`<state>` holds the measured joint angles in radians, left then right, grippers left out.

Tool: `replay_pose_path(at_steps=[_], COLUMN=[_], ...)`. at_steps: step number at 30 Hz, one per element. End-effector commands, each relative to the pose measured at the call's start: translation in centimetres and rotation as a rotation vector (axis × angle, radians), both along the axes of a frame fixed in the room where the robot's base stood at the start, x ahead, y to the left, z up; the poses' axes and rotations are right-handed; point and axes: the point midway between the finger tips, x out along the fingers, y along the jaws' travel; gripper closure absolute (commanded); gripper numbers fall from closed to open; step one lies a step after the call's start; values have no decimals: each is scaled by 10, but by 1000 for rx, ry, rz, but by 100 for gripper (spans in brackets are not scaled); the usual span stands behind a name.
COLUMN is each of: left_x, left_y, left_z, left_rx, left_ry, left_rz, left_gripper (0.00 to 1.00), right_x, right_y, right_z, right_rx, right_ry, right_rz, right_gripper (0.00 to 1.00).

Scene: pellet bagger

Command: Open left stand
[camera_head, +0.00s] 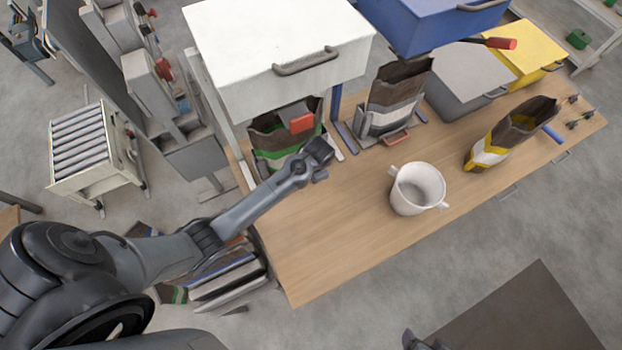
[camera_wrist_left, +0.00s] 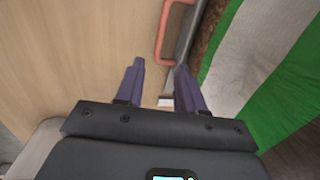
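A brown, white and green bag (camera_head: 268,148) stands under the white hopper at the left stand. In the left wrist view the bag (camera_wrist_left: 255,60) fills the right side, beside the stand's grey edge (camera_wrist_left: 186,42). The stand's orange-red handle (camera_wrist_left: 160,40) lies just ahead of my left fingertips. In the head view my wrist hides that handle. My left gripper (camera_wrist_left: 160,78) is open, its two purple fingers apart with nothing between them; it also shows in the head view (camera_head: 320,158). A dark piece at the bottom edge looks like part of my right gripper (camera_head: 424,343).
A white two-handled pot (camera_head: 417,189) stands mid-table. The middle stand (camera_head: 395,138) holds another bag (camera_head: 392,105). A yellow-striped bag (camera_head: 510,135) leans at the right. The white hopper (camera_head: 270,45) overhangs the left stand. The wooden table (camera_head: 330,240) is clear at its front left.

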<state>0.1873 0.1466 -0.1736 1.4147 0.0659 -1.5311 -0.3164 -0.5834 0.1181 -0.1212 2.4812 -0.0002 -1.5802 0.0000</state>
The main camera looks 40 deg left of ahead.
Motion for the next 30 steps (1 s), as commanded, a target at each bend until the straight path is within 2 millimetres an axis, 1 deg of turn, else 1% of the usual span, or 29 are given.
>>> replay_pose_path(at_steps=[1,6,9,13,19,28,30], left_x=[1,2,3,5,5,5,5], left_y=[1,6,9,11,13,13,13], left_z=[-9,-37,-51,-65,-75,-76,-76], left_rx=[0,0,0,0,0,0,0], left_ry=[2,2,2,0,0,-1,-1], left_rz=[1,2,2,2,2,1,1], left_gripper=[62,62,62,62,62,62,73], right_x=[0,0,1,1,1,1,1], right_y=[0,1,0,0,0,-2,-2], right_z=[-1,-5,-6,-8,-10,-10,-10], right_rx=[1,3,3,2,0,-8,-8], right_ry=[-1,-1,-2,-3,-3,-2,-2], right_rz=[-1,-2,-2,-2,-1,4,4], right_gripper=[22,22,22,22,22,22,22])
